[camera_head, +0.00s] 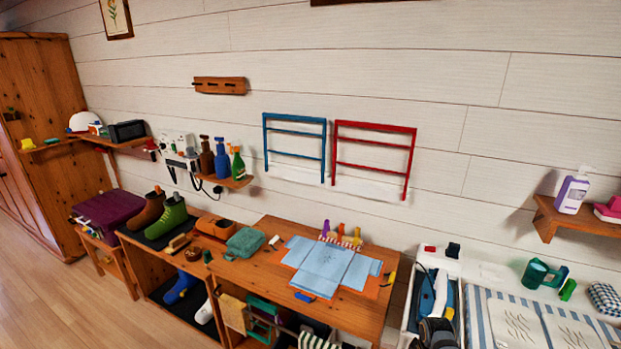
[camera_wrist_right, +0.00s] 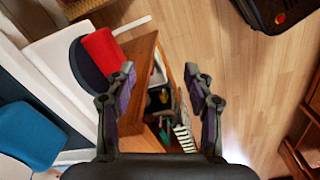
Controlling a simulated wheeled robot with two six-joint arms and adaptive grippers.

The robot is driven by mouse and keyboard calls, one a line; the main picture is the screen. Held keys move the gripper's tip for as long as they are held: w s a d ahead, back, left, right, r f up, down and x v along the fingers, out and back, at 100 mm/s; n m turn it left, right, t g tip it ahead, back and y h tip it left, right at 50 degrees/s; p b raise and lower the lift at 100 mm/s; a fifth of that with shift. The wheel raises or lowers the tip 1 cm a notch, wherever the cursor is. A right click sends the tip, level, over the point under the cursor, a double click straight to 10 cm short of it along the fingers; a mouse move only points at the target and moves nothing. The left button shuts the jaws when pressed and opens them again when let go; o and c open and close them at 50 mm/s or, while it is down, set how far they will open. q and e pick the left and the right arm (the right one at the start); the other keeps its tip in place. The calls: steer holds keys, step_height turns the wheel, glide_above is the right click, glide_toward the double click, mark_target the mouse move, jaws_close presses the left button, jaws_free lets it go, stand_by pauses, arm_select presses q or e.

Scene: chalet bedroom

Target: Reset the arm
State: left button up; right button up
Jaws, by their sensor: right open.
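My right gripper (camera_wrist_right: 160,80) shows in the right wrist view with its two fingers apart and nothing between them. Beyond the fingers, lower down, is an open wooden compartment (camera_wrist_right: 140,70) with small items in it. The gripper is not seen touching anything.
Wooden floor (camera_wrist_right: 225,45) is clear beside the compartment in the wrist view.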

steer(key=s+f+m+b, duration=0.1)
steer(key=s+f+m, duration=0.1)
steer(key=s+f, duration=0.9)
steer(key=s+f+m+b, duration=0.2)
steer(key=s+f+m, duration=0.1)
steer(key=s+f, duration=0.8)
steer(key=s+a+f+m, duration=0.1)
steer(key=s+f, duration=0.4)
steer(key=s, duration=0.4)
steer(key=s+a+f+m+b, duration=0.1)
steer(key=s+f, duration=0.4)
steer(key=s, duration=0.5)
steer(key=shift+a+f+m+t, duration=0.2)
steer(key=shift+m+t, duration=0.1)
steer(key=shift+m, duration=0.2)
